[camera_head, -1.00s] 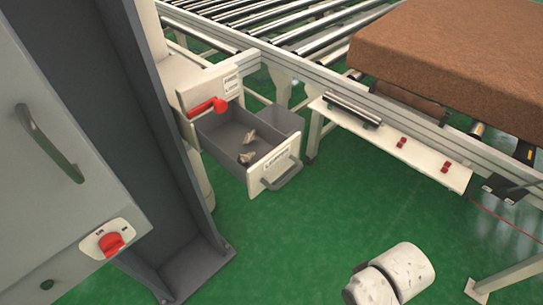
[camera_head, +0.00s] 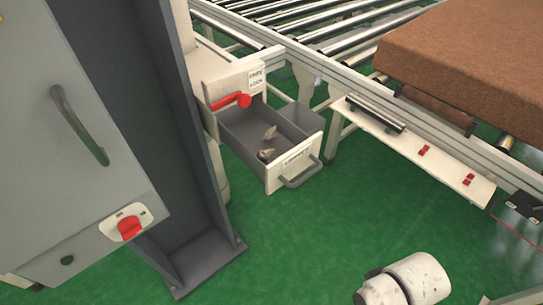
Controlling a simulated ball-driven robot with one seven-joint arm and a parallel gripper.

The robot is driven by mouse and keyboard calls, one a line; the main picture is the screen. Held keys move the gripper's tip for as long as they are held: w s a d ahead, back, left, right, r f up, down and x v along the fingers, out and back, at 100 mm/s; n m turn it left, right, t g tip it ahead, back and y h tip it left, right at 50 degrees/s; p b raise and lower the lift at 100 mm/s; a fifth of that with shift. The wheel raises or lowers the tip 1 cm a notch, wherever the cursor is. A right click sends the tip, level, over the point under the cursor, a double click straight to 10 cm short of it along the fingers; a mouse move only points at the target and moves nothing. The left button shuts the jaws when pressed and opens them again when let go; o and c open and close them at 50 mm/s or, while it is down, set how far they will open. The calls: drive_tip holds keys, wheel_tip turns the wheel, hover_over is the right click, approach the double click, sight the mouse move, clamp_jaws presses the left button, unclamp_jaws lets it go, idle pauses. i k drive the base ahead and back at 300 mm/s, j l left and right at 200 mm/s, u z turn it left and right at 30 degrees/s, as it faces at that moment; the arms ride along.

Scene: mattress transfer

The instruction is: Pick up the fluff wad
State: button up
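Two small grey-beige wads lie in an open grey drawer (camera_head: 238,130) with a white front and a grey handle. The upper fluff wad (camera_head: 270,133) is a narrow upright-looking tuft near the middle of the drawer. The lower fluff wad (camera_head: 266,154) lies close to the drawer's front wall. They are close together, and I cannot tell whether they touch. My gripper is not in view, and nothing is seen gripping either wad.
A red lever (camera_head: 240,100) sits above the drawer's back. A grey cabinet (camera_head: 70,140) with a red rotary switch (camera_head: 130,228) and a dark post fill the left. A roller conveyor (camera_head: 290,25) carries a brown mattress (camera_head: 465,65).

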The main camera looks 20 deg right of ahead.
sight(264, 156)
drive_tip(key=i+j+z, duration=0.1)
drive_tip(key=j+z, duration=0.15)
drive_tip(key=j, duration=0.4)
drive_tip(key=j+z, duration=0.3)
drive_tip(key=j, duration=0.35)
drive_tip(key=i, duration=0.05)
